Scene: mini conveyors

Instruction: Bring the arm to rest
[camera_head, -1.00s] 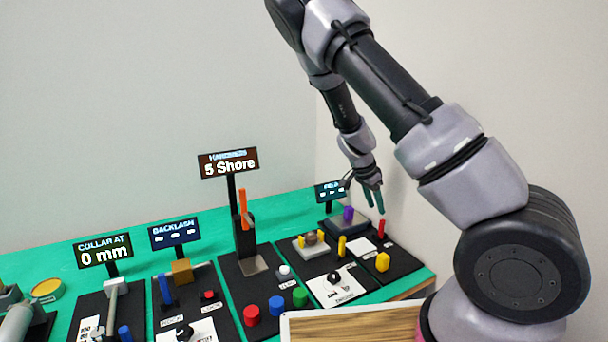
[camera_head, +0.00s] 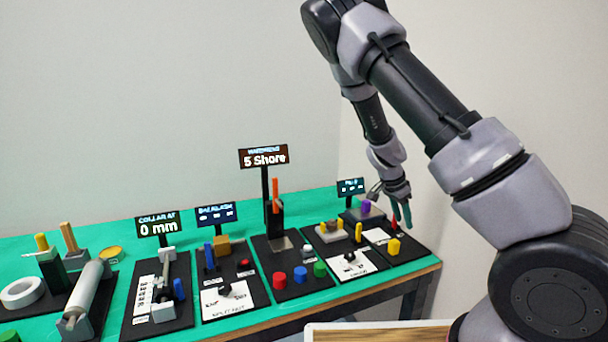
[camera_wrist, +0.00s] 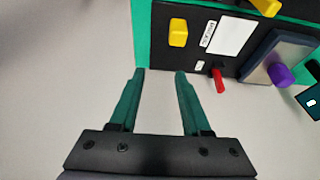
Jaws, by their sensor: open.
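My gripper (camera_head: 402,212) is at the far right end of the green table (camera_head: 100,229), its fingers pointing down. In the wrist view my gripper (camera_wrist: 159,75) is open, with two green fingers apart and nothing between them. The red peg (camera_wrist: 218,80) on the end station's black board stands to the right of the fingers there, apart from them. A yellow block (camera_wrist: 178,32) sits on the same board, and a purple knob (camera_wrist: 280,74) is farther right. My arm comes down from the upper right in the head view.
Several black boards line the table, with signs reading "5 Shore" (camera_head: 264,157) and "0 mm" (camera_head: 158,225). A white tape ring (camera_head: 22,291) and a grey roller (camera_head: 83,290) stand at left. A wood-topped surface (camera_head: 375,333) is in front. A wall rises behind.

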